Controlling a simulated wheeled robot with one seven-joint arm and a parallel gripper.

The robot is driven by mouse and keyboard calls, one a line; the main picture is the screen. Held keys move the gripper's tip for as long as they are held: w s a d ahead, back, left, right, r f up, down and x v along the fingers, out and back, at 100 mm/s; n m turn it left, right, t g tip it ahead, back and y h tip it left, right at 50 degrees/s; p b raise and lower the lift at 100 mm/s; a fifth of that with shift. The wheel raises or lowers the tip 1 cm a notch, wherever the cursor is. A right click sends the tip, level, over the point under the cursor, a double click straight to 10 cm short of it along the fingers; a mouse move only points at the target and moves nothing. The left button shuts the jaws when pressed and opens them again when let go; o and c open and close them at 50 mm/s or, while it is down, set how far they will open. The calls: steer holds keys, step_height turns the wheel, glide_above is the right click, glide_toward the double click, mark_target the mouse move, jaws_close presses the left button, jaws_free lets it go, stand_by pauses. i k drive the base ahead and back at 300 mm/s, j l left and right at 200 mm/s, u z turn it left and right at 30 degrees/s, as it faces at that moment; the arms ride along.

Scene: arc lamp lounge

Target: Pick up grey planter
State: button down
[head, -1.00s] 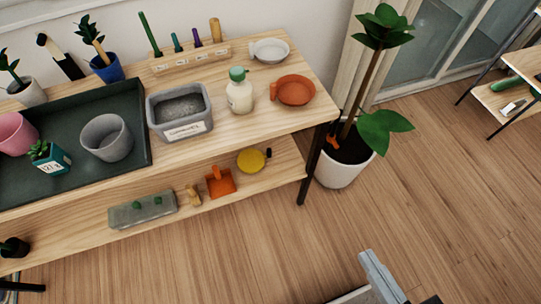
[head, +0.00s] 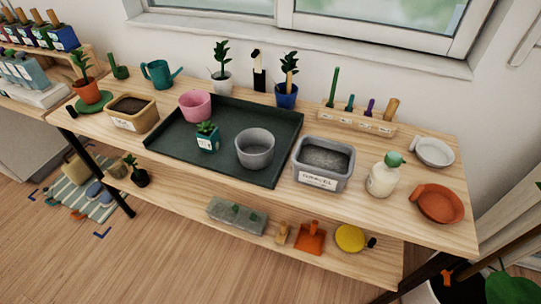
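The grey planter (head: 255,149) is a round, empty-looking pot in the head view. It stands upright in the right part of a dark green tray (head: 270,115) on the wooden bench. A grey rectangular tub (head: 322,176) with a label and grey granular fill stands just right of the tray. My gripper is not in view now, so its state does not show.
A pink pot (head: 195,106) and a small teal-potted plant (head: 207,137) share the tray. A white bottle with green top (head: 383,178) and an orange dish (head: 440,204) stand to the right. Potted plants line the back. A lower shelf (head: 190,195) juts out below.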

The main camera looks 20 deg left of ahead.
mark_target(255, 147)
steer(key=j+z, duration=0.1)
steer(key=j, duration=0.65)
steer(key=j+z, duration=0.15)
steer(key=j, duration=0.55)
steer(key=j+z, duration=0.1)
steer(key=j, duration=0.65)
steer(key=j+z, duration=0.15)
steer(key=j, duration=0.6)
steer(key=k+j+z, duration=0.1)
steer(key=j, duration=0.6)
